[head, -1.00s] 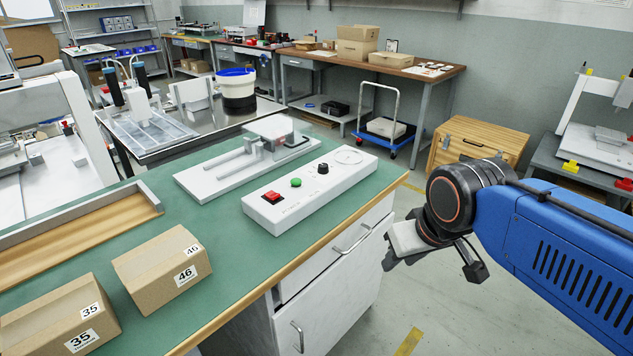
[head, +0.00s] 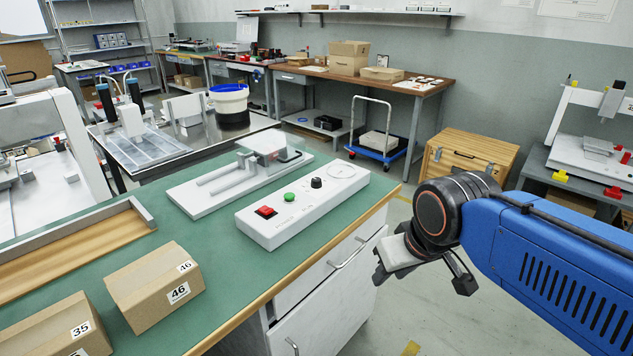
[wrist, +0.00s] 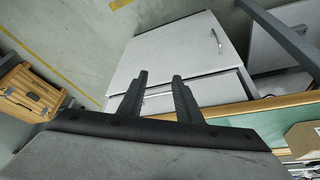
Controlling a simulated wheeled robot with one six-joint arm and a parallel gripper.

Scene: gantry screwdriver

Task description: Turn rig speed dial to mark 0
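The white control box (head: 302,205) lies on the green bench top near its right edge. On its top are a red rocker switch (head: 265,211), a green button (head: 289,197) and a black dial knob (head: 316,182). The dial's marks are too small to read. A pale round disc mark (head: 339,171) is at the box's far end. My gripper (head: 378,278) hangs off the bench, right of and below the box, apart from it. In the wrist view its two dark fingers (wrist: 158,97) are spread with nothing between them, facing the white drawer cabinet. The box is not in the wrist view.
A white rail fixture (head: 232,183) stands behind the box. Cardboard boxes (head: 150,290) and a wooden tray (head: 70,250) are on the left of the bench.

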